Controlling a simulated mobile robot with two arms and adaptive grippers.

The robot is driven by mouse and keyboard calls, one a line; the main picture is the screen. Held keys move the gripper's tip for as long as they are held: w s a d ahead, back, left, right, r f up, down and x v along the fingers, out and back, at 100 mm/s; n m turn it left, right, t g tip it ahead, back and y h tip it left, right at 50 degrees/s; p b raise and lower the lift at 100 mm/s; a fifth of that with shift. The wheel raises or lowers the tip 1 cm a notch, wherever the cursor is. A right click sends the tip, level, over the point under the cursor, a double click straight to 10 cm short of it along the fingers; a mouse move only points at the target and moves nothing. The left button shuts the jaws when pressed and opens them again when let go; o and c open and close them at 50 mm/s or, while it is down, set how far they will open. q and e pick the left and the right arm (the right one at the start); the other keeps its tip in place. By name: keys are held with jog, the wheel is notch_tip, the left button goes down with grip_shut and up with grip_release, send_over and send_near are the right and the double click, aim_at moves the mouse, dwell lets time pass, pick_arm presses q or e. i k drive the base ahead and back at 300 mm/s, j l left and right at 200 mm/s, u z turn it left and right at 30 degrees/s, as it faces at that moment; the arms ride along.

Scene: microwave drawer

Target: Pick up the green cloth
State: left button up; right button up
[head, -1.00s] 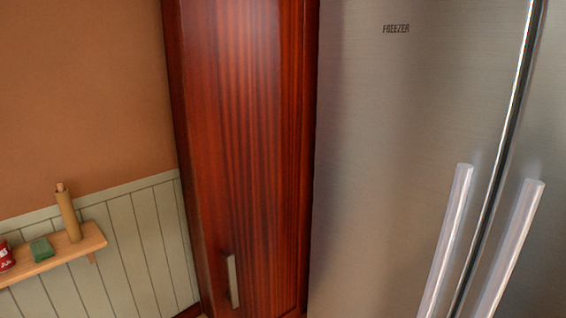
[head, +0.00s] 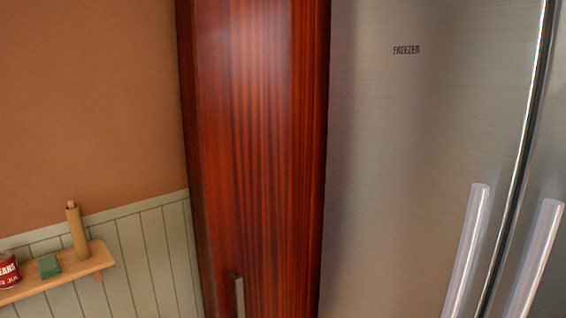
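The green cloth (head: 49,266) lies on a small wooden wall shelf (head: 88,268) at the lower left of the head view. It looks like a small folded dark green piece. It sits between a red can and a tan upright roll. Neither of my grippers is in view.
A red can (head: 8,271) is left of the cloth, partly cut off by the picture's edge. A tan roll (head: 77,230) stands right of it. A tall reddish wood cabinet (head: 258,150) and a steel fridge (head: 420,150) with long handles fill the middle and right.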

aim_at(48, 266)
jog(key=u, duration=1.5)
